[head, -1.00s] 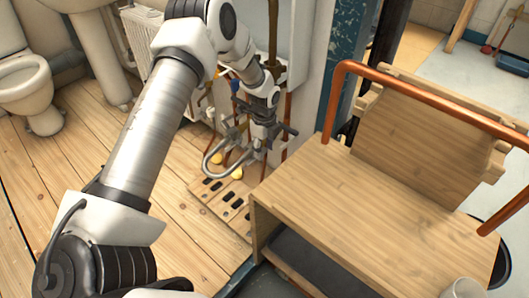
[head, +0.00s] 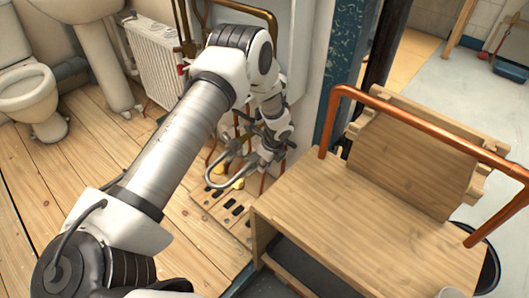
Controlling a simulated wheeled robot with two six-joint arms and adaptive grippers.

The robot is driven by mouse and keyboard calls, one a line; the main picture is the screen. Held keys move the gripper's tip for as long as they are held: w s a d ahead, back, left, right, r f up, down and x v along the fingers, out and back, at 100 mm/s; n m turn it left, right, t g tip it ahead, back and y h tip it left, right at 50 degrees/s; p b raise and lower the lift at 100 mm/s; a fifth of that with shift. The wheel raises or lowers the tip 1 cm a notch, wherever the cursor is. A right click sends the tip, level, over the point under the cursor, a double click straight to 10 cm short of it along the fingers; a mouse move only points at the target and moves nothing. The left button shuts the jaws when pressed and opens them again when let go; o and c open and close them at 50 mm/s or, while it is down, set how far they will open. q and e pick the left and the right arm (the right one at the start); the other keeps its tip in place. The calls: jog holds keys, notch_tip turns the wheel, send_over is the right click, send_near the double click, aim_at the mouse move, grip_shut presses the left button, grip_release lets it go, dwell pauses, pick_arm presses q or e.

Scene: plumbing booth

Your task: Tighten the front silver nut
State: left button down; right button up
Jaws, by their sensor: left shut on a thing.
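My left gripper (head: 266,152) reaches down among the pipes at the foot of the wall panel. It is shut on a small silver fitting there, mostly hidden by the fingers and wrist. I cannot make out whether this fitting is the front silver nut. My right gripper is out of view.
A wooden bench (head: 350,220) with a copper pipe (head: 430,118) arching over it stands close on the right. A board with dark slots (head: 228,205) lies below the gripper. A radiator (head: 160,65), toilet (head: 35,100) and basin pedestal stand behind. The floor at left is clear.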

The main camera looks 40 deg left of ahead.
pick_arm(q)
jog(key=shift+d+f+y, duration=0.1)
jog(key=shift+f+y, duration=0.3)
jog(key=shift+y, duration=0.4)
jog(key=c, duration=1)
grip_release()
jog(key=v, duration=1.2)
jog(key=shift+s+d, duration=0.1)
